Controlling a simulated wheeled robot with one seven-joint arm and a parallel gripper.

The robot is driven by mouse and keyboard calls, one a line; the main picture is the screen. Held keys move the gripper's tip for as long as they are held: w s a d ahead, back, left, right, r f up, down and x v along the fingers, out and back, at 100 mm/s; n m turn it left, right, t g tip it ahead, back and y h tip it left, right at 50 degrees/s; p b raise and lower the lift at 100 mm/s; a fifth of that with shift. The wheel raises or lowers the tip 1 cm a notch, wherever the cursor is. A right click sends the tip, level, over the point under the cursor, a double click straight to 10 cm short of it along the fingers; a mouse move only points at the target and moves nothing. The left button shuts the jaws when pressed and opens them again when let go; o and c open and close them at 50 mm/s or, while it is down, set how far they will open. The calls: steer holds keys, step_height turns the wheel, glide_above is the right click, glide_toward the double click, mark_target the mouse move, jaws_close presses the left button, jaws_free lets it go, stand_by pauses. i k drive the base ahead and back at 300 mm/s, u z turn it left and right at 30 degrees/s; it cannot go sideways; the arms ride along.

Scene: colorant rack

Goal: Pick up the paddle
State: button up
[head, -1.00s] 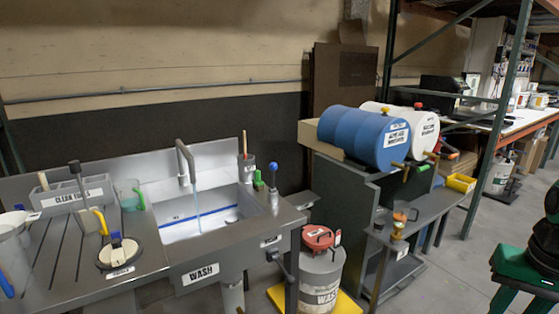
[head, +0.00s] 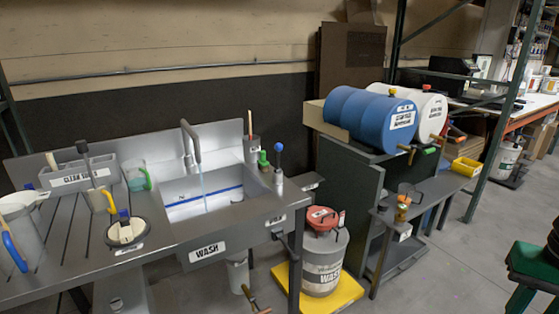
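I cannot tell for certain which thing is the paddle. A wooden stick (head: 51,161) leans out of the grey "clean tools" bin (head: 80,178). Another wooden handle (head: 250,124) stands in a grey holder behind the sink's right end. The lower ends of these are hidden. My gripper is not in view.
Water runs from the faucet (head: 190,140) into the sink (head: 185,208). A lidded "wash" bucket (head: 325,262) stands on a yellow base at the counter's right. Blue (head: 372,118) and white (head: 431,108) drums lie on a rack. The grey floor at right is partly clear.

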mark_target(82, 146)
steer(key=u, duration=1.5)
